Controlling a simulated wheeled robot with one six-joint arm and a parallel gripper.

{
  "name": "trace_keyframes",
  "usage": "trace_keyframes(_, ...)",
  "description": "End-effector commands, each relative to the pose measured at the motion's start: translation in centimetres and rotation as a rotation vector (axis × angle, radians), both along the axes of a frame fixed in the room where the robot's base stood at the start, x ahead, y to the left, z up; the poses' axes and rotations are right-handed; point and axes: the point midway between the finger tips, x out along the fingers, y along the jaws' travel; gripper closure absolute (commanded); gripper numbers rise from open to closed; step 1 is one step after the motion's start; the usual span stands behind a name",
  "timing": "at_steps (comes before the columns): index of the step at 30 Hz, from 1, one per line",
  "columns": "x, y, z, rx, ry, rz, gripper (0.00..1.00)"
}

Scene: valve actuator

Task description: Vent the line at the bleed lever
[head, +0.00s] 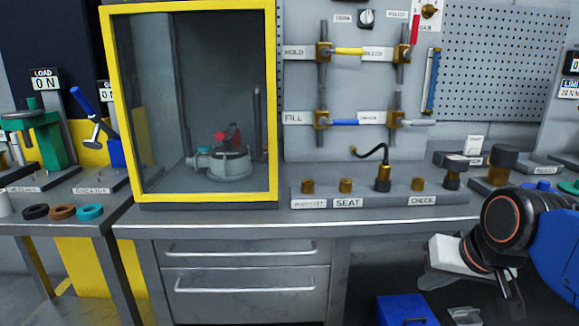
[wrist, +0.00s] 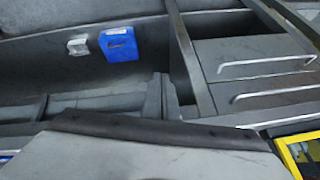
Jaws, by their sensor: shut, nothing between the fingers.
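The panel behind the bench carries several small brass valves with coloured levers. The valve beside the BLEED label (head: 373,52) has a red lever (head: 415,30) that points up. In the head view my arm comes in at the lower right, its wrist low in front of the bench, well below and apart from the red lever. In the wrist view my gripper (wrist: 162,82) is shut and empty. That view looks down under the bench and does not show the lever. The fingertips are hard to make out in the head view.
A yellow-framed glass cabinet (head: 190,202) stands left of the panel. A block (head: 320,197) with brass fittings and a hooked black tube lies on the bench below the valves. A yellow lever (head: 349,51) and a blue lever (head: 345,122) are nearby. A blue box (wrist: 119,44) is below.

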Motion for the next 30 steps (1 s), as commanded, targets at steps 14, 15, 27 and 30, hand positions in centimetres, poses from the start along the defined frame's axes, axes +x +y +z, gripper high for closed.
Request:
trace_keyframes(14, -6.9, -1.2, -7.5, -0.175, 0.123, 0.154, 1.0)
trace_keyframes(15, -6.9, -1.2, -7.5, -0.175, 0.123, 0.155, 1.0)
trace_keyframes(27, -6.8, -1.2, -7.5, -0.173, 0.122, 0.152, 1.0)
trace_keyframes(30, -6.8, -1.2, -7.5, -0.172, 0.122, 0.153, 1.0)
